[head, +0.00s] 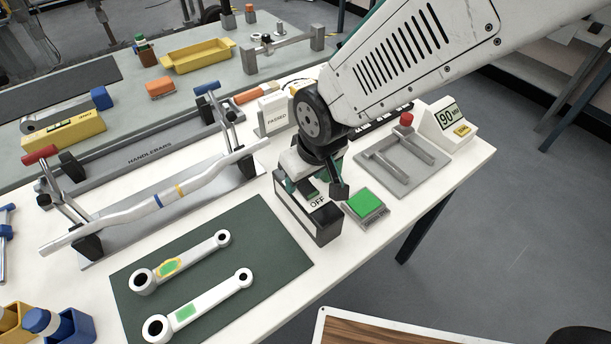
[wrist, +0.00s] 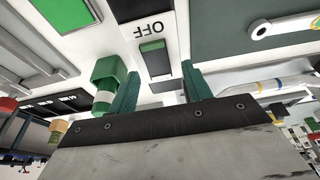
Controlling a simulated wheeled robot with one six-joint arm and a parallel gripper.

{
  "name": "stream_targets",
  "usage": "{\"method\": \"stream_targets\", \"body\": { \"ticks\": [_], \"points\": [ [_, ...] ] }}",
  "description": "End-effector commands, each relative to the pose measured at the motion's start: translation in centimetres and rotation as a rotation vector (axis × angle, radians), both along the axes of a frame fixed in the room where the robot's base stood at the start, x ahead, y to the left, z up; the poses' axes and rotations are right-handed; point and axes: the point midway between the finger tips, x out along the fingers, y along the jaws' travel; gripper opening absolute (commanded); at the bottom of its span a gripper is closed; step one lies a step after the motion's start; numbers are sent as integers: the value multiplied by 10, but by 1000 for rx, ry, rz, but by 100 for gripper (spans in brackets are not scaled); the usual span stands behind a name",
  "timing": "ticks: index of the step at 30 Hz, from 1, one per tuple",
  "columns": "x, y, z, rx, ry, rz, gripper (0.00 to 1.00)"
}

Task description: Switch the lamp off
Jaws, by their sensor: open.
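A dark switch box (head: 323,228) with a white top marked OFF stands on the white table, and its OFF label also shows in the wrist view (wrist: 155,27). A green rocker (wrist: 152,46) sits beside the label. My gripper (head: 318,187) is directly over the box, pointing down, and hides part of its top in the head view. In the wrist view its green fingers (wrist: 160,82) are apart with nothing between them; whether they touch the box I cannot tell. A bright green square panel (head: 366,203), possibly the lamp, lies just right of the box.
A dark green mat (head: 270,250) with two white crank arms (head: 200,301) lies left of the box. A handlebar fixture (head: 150,205) stands behind it. A grey plate (head: 415,180) with bars and a white display unit (head: 450,125) reading 90 are to the right.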

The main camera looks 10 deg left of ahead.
Motion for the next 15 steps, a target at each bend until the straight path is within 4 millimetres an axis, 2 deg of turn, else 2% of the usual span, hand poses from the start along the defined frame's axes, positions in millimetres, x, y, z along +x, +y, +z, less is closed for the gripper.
{"method": "stream_targets", "body": {
  "ticks": [9,15],
  "points": [
    [-10,-11,51,4,-3,0,49],
    [-14,-16,67,1,-1,0,49]
  ]
}}
